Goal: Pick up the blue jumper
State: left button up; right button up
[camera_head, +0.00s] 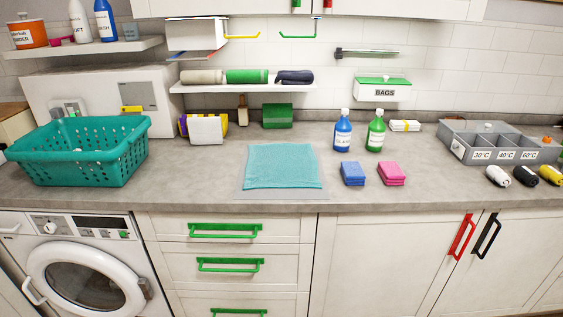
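I cannot pick out a garment that is plainly a blue jumper. A flat teal cloth (282,166) lies spread on a grey mat (246,195) in the middle of the worktop. A small blue folded stack (353,174) lies to its right, beside a pink folded stack (391,174). A dark navy roll (294,77) lies at the right end of the wall shelf. The teal basket (78,150) stands on the left of the worktop, and its inside is mostly hidden. Neither of my grippers is in view.
Blue (343,131) and green (376,129) bottles stand behind the folded stacks. A grey sorting tray (500,142) is at the right, with small rolled items (524,175) in front. A washing machine (82,268) is below left. The worktop's front strip is largely clear.

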aim_at(301, 76)
jog(key=u, duration=0.6)
jog(key=i+l+u, duration=0.15)
jog(key=l+u, duration=0.2)
jog(key=i+l+u, duration=0.1)
jog(key=l+u, duration=0.2)
jog(key=l, duration=0.15)
jog(key=l+u, duration=0.35)
jog(key=i+l, duration=0.05)
jog(key=l, duration=0.05)
